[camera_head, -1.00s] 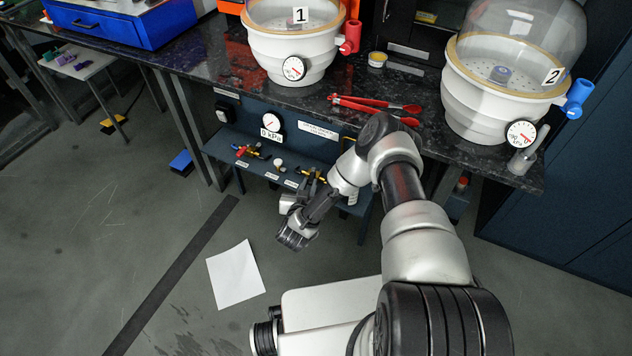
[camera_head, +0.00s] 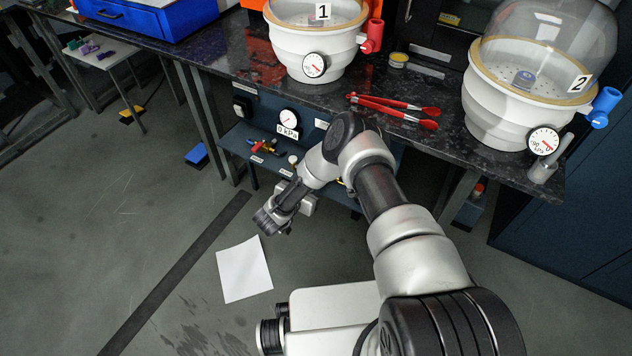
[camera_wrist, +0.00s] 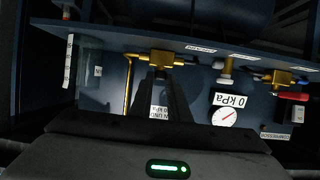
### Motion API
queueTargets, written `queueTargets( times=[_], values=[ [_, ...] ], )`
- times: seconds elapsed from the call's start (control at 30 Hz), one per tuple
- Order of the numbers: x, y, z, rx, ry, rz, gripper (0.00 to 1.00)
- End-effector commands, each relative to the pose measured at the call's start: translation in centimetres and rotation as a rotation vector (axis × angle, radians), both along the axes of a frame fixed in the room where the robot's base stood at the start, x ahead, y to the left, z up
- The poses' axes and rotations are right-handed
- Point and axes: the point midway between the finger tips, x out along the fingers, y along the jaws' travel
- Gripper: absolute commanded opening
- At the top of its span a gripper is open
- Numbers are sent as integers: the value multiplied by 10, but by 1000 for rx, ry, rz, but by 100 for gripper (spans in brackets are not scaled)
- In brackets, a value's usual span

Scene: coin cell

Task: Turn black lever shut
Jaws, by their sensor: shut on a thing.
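My gripper (camera_wrist: 160,88) is closed at a brass valve (camera_wrist: 160,58) under the panel shelf in the wrist view, which shows the scene upside down. The black lever is between or right at the dark fingertips, mostly hidden by them, so its exact angle is unclear. In the head view my arm covers this valve and the fingertips. A dial gauge (camera_wrist: 225,117) with a 0 kPa label is beside the valve; it also shows in the head view (camera_head: 289,118).
A second brass valve (camera_wrist: 280,78) with a red handle (camera_wrist: 292,96) sits nearby. A brass fitting (camera_wrist: 226,70) stands between the valves. Above, the bench holds red tongs (camera_head: 395,107), chamber 1 (camera_head: 315,65) and chamber 2 (camera_head: 500,105). White paper (camera_head: 244,270) lies on the floor.

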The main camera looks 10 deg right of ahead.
Motion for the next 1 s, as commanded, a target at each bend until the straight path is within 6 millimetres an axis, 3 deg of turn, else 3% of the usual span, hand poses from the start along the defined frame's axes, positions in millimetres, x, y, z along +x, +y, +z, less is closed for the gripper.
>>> queueTargets(
  times=[0.07,0.1,0.13,0.57,1.0],
  values=[
    [2,1,0,3,-3,3,0],
    [2,1,0,3,-3,3,17],
    [2,1,0,3,-3,3,22],
    [-6,7,5,2,-1,6,23],
    [-79,62,44,3,1,7,23]
  ],
)
